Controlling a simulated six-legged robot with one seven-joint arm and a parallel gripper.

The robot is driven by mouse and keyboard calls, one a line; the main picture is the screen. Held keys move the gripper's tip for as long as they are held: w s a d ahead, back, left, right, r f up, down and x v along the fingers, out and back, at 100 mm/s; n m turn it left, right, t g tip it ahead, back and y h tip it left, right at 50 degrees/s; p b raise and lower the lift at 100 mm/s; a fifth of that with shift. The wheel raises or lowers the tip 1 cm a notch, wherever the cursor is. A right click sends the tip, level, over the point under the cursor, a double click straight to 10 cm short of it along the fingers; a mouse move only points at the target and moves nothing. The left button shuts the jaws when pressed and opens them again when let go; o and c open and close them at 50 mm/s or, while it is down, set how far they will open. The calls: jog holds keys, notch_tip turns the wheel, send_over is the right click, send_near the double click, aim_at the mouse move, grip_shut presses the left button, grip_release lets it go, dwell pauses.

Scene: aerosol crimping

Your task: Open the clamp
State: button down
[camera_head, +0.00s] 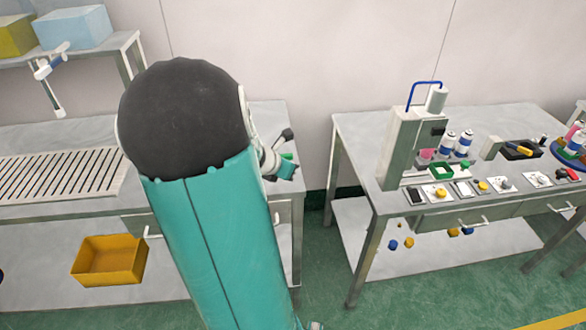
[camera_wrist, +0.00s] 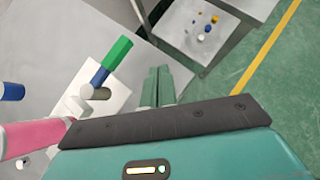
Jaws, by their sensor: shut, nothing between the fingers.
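The clamp appears to be the device with a green handle (camera_wrist: 116,54) in the wrist view, with a blue section and grey-white cylindrical parts on a white plate (camera_wrist: 118,94). Its handle slants up to the right. My gripper (camera_wrist: 157,71) is shut and empty, its two green fingers side by side to the right of the handle, apart from it in the picture. Whether the clamp is open or closed, I cannot tell. In the head view my arm hides much of this area; a small green patch (camera_head: 287,156) shows beside its end.
A pink cylinder (camera_wrist: 32,137) lies at the left of the wrist view. In the head view, a bench with a slatted panel (camera_head: 60,175) is on the left and a yellow bin (camera_head: 110,261) below it. A second table (camera_head: 360,135) with a press (camera_head: 405,150) stands right, across a floor gap.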

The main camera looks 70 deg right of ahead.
jog(key=s+a+r, duration=0.2)
jog(key=a+r, duration=0.3)
jog(key=r, duration=0.1)
jog(key=shift+s, duration=0.25)
jog(key=shift+a, duration=0.1)
dwell(0.5)
jog(key=w+a+r+m+t+y, duration=0.25)
jog(key=w+a+m, duration=0.35)
jog(key=a, duration=0.5)
jog(key=w+a+r+m+t+y, duration=0.1)
jog(key=w+a+r+m+t, duration=0.2)
jog(key=w+a, duration=0.65)
jog(key=s+a+r+m+t+y, duration=0.1)
jog(key=a+m+y, duration=0.1)
jog(key=a, duration=0.9)
jog(key=a+r+m+t+y, duration=0.1)
jog(key=a+r+m+y, duration=0.1)
jog(key=a, duration=1)
jog(key=shift+s+r+m+y, duration=0.35)
jog(key=shift+m+y, duration=0.2)
jog(key=shift+m, duration=0.35)
jog(key=shift+s+t, duration=0.1)
jog(key=shift+t, duration=0.15)
